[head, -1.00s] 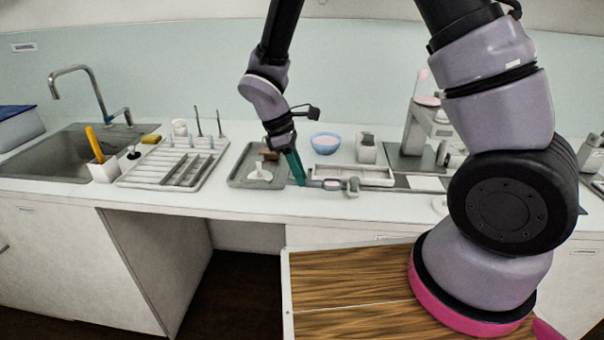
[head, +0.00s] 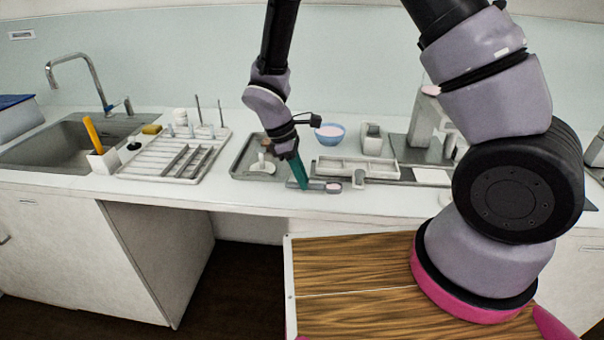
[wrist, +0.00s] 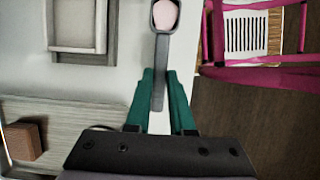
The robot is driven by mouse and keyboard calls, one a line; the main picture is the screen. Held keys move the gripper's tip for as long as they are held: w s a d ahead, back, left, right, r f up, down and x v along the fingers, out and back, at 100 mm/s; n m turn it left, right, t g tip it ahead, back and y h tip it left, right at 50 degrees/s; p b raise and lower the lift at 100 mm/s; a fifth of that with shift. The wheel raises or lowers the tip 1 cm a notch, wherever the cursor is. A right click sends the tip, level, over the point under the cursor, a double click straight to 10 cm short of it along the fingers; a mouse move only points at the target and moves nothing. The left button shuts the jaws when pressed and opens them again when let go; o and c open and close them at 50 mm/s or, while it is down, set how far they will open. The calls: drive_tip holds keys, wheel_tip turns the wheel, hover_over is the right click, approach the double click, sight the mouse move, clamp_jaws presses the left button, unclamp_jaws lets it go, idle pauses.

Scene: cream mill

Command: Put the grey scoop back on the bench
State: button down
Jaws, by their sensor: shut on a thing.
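The grey scoop (head: 316,185) is in my gripper (head: 301,184), near the bench's front edge. The wrist view shows its long handle (wrist: 159,75) between the teal fingertips of my gripper (wrist: 160,75), with the scoop's cup pointing away and pink powder in it. My gripper is shut on the handle. The scoop looks level and at or just above the white bench top (head: 250,196); I cannot tell whether it touches.
A grey tray (head: 238,172) with a brown block is left of my gripper. A blue bowl (head: 330,134), a pale shallow tray (head: 390,180) and a small grey object (head: 360,177) stand behind and to the right. A drying rack (head: 150,168) and sink (head: 60,150) are further left.

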drive_tip(key=shift+f, duration=0.75)
idle(0.6)
drive_tip(key=c, duration=0.7)
unclamp_jaws()
drive_tip(key=shift+r, duration=0.1)
